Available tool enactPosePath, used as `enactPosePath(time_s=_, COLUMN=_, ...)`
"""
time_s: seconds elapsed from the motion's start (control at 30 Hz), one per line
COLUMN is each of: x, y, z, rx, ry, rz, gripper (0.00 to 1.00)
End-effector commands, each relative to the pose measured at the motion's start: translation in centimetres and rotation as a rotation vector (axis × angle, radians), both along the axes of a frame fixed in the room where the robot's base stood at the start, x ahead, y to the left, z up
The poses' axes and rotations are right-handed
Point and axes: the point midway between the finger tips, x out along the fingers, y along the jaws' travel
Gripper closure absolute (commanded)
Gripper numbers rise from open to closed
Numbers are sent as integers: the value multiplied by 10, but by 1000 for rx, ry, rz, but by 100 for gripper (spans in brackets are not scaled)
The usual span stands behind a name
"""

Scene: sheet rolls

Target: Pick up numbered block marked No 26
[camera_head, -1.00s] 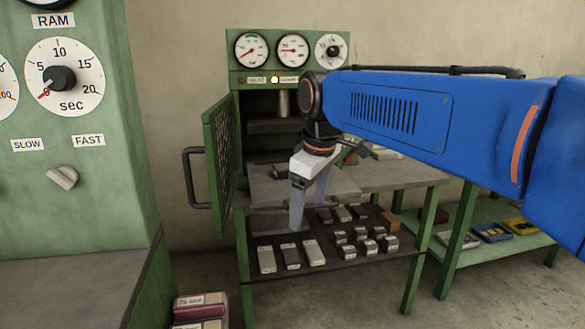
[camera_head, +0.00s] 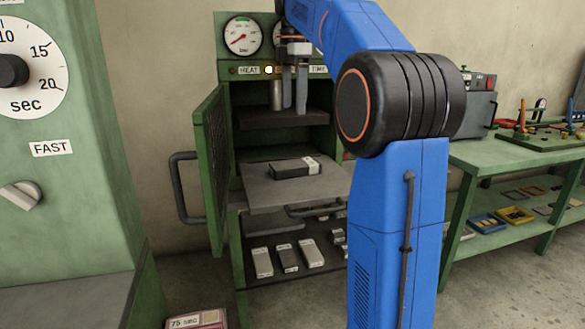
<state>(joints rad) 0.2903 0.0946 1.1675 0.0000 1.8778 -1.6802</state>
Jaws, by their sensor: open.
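A dark block with a white-marked end (camera_head: 295,168) lies flat on the grey pull-out plate (camera_head: 262,193) of the green press. Several pale and dark blocks, among them a left one (camera_head: 262,262), a middle one (camera_head: 287,257) and a right one (camera_head: 311,253), lie on the shelf below. Their markings are too small to read, so I cannot tell which is No 26. My gripper (camera_head: 294,108) is open and empty, its fingers pointing down well above the plate, in front of the press opening in the picture. My blue arm hides the right part of the shelf.
The green press door (camera_head: 213,170) stands open on the left, with a grey handle (camera_head: 183,185). A green console stands nearer on the left. A green workbench (camera_head: 520,160) with trays beneath is at the right. Bare floor shows in front.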

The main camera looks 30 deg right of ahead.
Motion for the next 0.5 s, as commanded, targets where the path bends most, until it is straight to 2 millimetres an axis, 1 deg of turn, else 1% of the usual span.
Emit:
enactPosePath(time_s=0.07, x=1, y=-1, z=-5, rx=1, ry=3, rz=5, gripper=25)
enactPosePath(time_s=0.17, x=0, y=-1, z=-18, rx=1, ry=4, rz=6, gripper=25)
enactPosePath(time_s=0.5, x=-1, y=0, z=-79, rx=2, ry=5, rz=5, gripper=25)
